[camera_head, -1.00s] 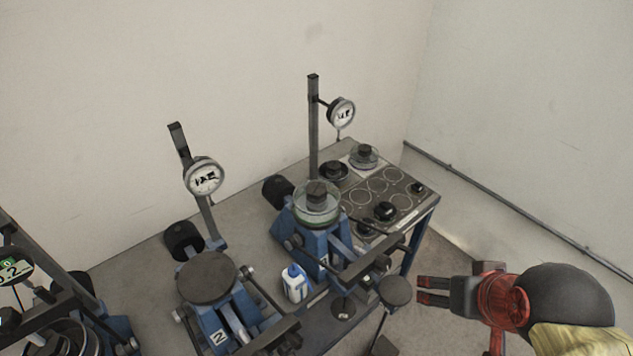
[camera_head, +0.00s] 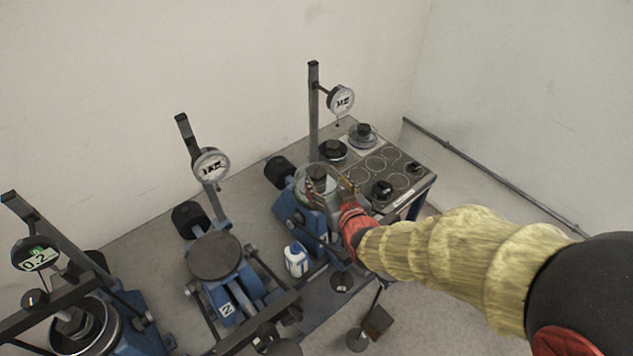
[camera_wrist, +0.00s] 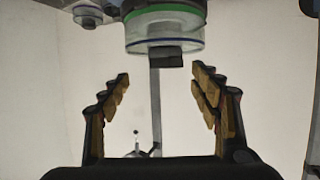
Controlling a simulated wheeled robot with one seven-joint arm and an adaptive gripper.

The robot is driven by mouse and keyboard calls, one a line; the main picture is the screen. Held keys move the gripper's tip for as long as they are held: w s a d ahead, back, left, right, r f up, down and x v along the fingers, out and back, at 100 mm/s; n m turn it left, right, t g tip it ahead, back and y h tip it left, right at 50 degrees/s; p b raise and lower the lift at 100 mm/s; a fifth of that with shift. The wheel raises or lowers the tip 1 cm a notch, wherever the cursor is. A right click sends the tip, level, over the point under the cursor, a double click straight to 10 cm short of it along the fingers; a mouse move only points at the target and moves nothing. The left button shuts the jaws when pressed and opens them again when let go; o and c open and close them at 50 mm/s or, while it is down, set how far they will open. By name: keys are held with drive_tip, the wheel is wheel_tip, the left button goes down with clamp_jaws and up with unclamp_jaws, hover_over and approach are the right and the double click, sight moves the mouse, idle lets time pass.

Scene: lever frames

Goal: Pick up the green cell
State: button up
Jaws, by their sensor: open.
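The green cell (camera_head: 302,184) is a clear round container with a dark knob on top. It sits on the blue lever frame at the right. Whether a finger touches the cell cannot be told.
A second clear cell (camera_head: 362,134) stands on the back of the table, beside dark knobs and a panel with circles (camera_head: 380,165). A dial gauge (camera_head: 341,100) on a post stands behind.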

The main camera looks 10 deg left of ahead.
sight(318, 175)
drive_tip(key=shift+w+a+f, duration=0.25)
drive_tip(key=shift+a, duration=0.25)
drive_tip(key=shift+x, duration=3.6)
drive_tip(key=shift+s+a+f, duration=0.1)
drive_tip(key=shift+a+f, duration=0.05)
clamp_jaws()
drive_tip(key=shift+r, duration=0.2)
